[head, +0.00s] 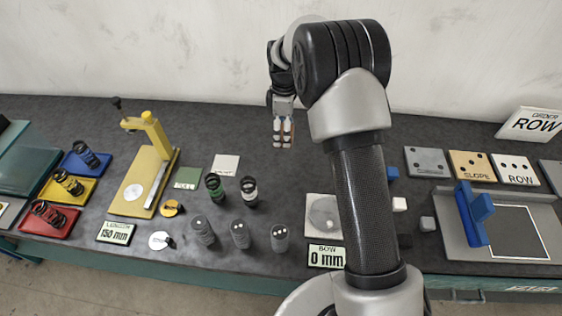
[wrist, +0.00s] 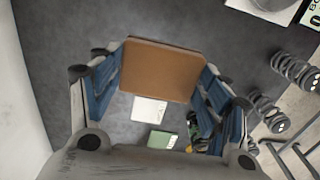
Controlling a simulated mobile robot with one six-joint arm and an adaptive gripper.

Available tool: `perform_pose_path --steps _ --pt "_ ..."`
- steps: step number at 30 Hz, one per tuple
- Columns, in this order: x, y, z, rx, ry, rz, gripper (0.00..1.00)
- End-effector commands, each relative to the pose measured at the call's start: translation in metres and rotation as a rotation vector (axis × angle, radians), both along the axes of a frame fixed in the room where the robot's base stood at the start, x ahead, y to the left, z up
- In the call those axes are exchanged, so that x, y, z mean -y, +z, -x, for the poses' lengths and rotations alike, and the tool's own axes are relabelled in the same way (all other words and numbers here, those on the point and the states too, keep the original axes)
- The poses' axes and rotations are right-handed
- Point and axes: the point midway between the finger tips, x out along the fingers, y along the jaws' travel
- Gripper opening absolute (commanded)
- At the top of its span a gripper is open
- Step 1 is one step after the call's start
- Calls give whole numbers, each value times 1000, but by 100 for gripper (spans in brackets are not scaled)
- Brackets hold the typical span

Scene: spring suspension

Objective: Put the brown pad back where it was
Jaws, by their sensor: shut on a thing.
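The brown pad (wrist: 160,71) is a flat square plate. In the wrist view my gripper (wrist: 162,85) is shut on it, with blue-lined fingers at its left and right edges. In the head view my gripper (head: 283,138) points down above the back middle of the bench, and only a little of the pad shows between the fingers. A white square (head: 226,164) and a green square (head: 187,178) lie flat on the bench, left of and nearer than my gripper. Both also show below the pad in the wrist view, the white square (wrist: 149,110) and the green square (wrist: 161,139).
Several upright springs (head: 240,234) stand in the middle front. A yellow press (head: 152,165) and coloured trays (head: 75,188) are at the left. A blue block (head: 473,213) stands on a grey plate at the right. The dark bench is clear around my gripper.

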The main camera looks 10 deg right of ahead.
Motion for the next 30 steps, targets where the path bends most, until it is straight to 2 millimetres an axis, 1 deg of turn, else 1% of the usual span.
perform_pose_path --steps 1,3,6,10,12,19,25,27,30 --pt "0 -18 1 -5 0 0 48" --pt "0 -38 1 -5 0 0 48" --pt "0 -64 1 -4 1 0 48" --pt "0 -90 1 -3 1 0 48" --pt "0 -99 0 -1 1 0 48" --pt "0 -115 0 -1 1 0 48" --pt "0 -145 0 -1 1 0 48" --pt "0 -149 0 1 1 0 48" --pt "0 -149 0 2 1 0 48"
